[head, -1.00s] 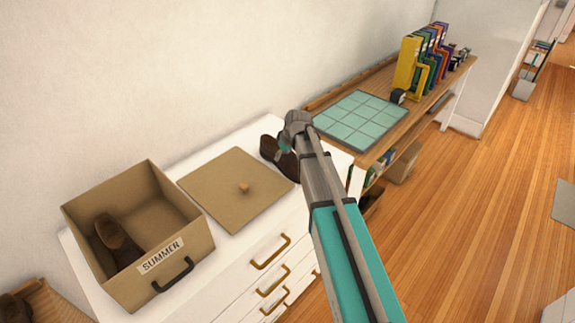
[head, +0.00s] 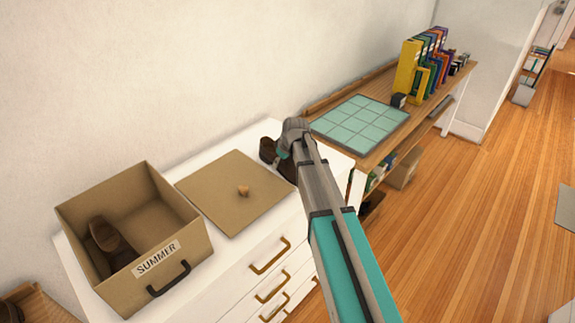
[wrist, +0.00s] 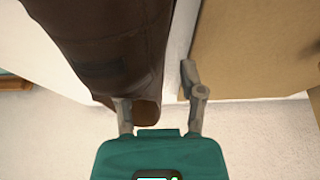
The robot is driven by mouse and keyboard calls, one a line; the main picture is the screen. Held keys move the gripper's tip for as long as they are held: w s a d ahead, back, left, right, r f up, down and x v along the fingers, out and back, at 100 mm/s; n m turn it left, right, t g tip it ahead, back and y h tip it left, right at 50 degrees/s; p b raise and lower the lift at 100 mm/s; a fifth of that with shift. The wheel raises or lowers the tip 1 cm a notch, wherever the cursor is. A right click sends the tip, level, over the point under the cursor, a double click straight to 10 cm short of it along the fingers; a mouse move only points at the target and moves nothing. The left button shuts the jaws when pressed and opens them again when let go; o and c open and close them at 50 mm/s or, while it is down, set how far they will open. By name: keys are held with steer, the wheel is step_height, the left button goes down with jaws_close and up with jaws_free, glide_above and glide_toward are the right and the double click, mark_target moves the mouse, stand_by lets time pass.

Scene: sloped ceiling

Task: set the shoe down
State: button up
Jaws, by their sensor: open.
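A dark brown shoe (head: 269,150) rests on the white dresser at its back right, beside the box lid. My gripper (head: 283,155) is at this shoe, and my arm hides part of it. In the wrist view the shoe (wrist: 115,50) fills the upper left, with one end near the fingers. My gripper (wrist: 155,88) is open there. Its left finger overlaps the shoe's end, and its right finger stands apart from the shoe. Whether the left finger touches the shoe I cannot tell. Another brown shoe (head: 111,243) leans inside the open box marked SUMMER (head: 185,222).
The cardboard lid (head: 222,205) with a round knob lies flat between box and shoe; it also shows in the wrist view (wrist: 250,50). The white dresser (head: 238,270) stands against the wall. To the right, a wooden desk (head: 428,118) holds a green mat (head: 360,124) and several binders (head: 411,65).

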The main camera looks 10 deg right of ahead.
jaws_close()
steer(key=shift+r, duration=0.15)
stand_by(0.4)
step_height(320, 180, up, 3)
steer(key=p, duration=0.3)
steer(key=shift+f, duration=0.2)
steer(key=s+r+p, duration=1)
steer(key=s, duration=0.4)
steer(key=shift+r, duration=0.1)
